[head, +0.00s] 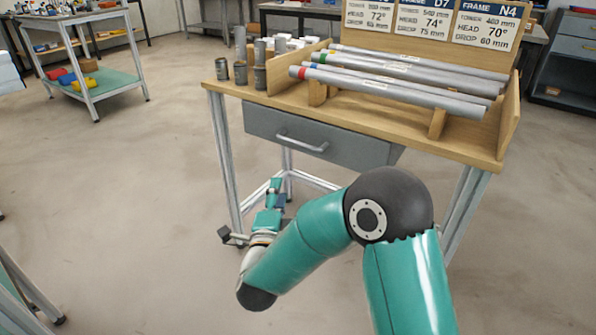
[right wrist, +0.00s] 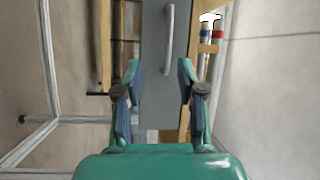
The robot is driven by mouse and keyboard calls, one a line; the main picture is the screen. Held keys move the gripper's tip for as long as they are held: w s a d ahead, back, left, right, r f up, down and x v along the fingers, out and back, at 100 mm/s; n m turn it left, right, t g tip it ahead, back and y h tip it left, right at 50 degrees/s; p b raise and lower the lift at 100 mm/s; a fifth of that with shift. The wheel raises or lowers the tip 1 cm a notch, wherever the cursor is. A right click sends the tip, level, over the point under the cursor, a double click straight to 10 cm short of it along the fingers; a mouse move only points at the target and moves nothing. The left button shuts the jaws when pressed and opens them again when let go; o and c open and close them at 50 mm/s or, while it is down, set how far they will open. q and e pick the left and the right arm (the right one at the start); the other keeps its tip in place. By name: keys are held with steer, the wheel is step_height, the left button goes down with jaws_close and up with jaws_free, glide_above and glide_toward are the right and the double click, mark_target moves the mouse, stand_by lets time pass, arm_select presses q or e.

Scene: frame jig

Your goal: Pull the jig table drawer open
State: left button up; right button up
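The jig table's grey drawer (head: 350,147) sits under the wooden table top (head: 262,97) and looks shut. Its pale bar handle (head: 302,142) is on the front. My right gripper (head: 274,190) is below the drawer, lower than the handle and a little to its left in the head view. In the right wrist view my gripper (right wrist: 159,75) has its two fingers spread, with nothing between them. The drawer (right wrist: 150,50) and its handle (right wrist: 167,40) show beyond the fingertips, apart from them. My left gripper does not show.
Grey tubes (head: 400,80) with coloured bands lie in a wooden rack (head: 510,115) on the table. Metal legs (head: 225,165) and lower rails frame the space around my gripper. Open floor (head: 130,190) lies to the left.

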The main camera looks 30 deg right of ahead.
mark_target(297, 144)
arm_select(q)
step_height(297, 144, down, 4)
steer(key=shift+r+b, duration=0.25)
steer(key=shift+b, duration=0.95)
arm_select(e)
steer(key=shift+m+h, duration=0.7)
steer(key=shift+m, duration=0.2)
steer(key=x, duration=1.1)
steer(key=s+d+x, duration=0.1)
steer(key=x, duration=0.4)
steer(key=shift+w+d+r, duration=0.2)
steer(key=shift+d, duration=0.15)
steer(key=shift+g, duration=0.3)
jaws_close()
